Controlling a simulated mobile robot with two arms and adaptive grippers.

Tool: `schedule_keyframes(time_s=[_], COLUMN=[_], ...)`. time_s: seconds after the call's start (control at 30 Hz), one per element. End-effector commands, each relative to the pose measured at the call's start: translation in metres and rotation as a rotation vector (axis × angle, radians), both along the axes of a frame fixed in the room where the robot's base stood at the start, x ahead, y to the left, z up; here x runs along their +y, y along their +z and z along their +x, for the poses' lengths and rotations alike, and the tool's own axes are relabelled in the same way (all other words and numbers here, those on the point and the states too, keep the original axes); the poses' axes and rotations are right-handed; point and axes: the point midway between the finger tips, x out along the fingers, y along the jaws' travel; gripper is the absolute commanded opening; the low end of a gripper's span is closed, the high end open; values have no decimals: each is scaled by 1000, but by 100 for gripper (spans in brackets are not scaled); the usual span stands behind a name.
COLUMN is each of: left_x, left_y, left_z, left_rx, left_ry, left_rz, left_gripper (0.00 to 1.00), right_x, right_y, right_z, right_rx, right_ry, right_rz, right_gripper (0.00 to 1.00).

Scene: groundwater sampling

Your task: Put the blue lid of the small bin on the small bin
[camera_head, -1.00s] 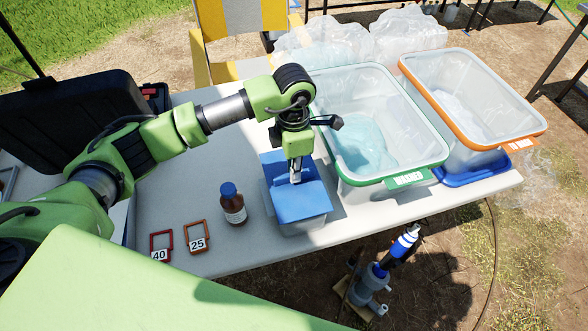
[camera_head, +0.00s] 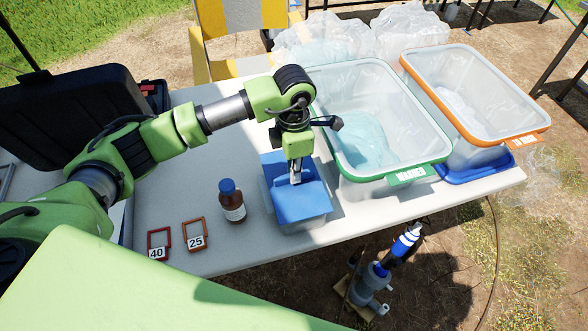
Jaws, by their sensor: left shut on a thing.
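The blue lid (camera_head: 303,203) lies over the top of the small bin (camera_head: 303,226), which stands near the front edge of the white table. The bin's pale clear wall shows below the lid's front edge. I cannot tell whether the lid is fully seated. My left gripper (camera_head: 296,178) points down onto the lid and is shut on it near its middle; the fingertips are partly hidden. My right gripper is not in view.
A brown bottle with a blue cap (camera_head: 232,201) stands just left of the bin. Red frame 40 (camera_head: 159,241) and orange frame 25 (camera_head: 195,235) lie further left. A green-rimmed bin (camera_head: 433,165) and an orange-rimmed bin (camera_head: 491,133) stand to the right.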

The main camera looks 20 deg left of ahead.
Motion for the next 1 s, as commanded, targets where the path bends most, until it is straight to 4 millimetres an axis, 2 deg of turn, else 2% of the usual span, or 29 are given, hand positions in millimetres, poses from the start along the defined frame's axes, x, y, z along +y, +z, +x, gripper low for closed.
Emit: schedule_keyframes(time_s=[0.4, 0.43, 0.5, 0.87, 1.0], left_x=[0, 0, 0, 0, 0], left_y=[-4, -4, -4, -3, 11], left_z=[0, 0, 0, 0, 1], left_rx=[0, 0, 0, 0, -3], left_ry=[0, 0, 0, 0, 0], left_rz=[0, 0, 0, 0, -1], left_gripper=[0, 13, 30, 30, 30], right_x=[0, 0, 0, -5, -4], right_y=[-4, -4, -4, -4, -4], right_z=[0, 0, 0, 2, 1], right_rx=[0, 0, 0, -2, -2], right_ry=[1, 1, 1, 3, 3], right_rz=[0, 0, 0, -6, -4], right_gripper=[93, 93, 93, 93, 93])
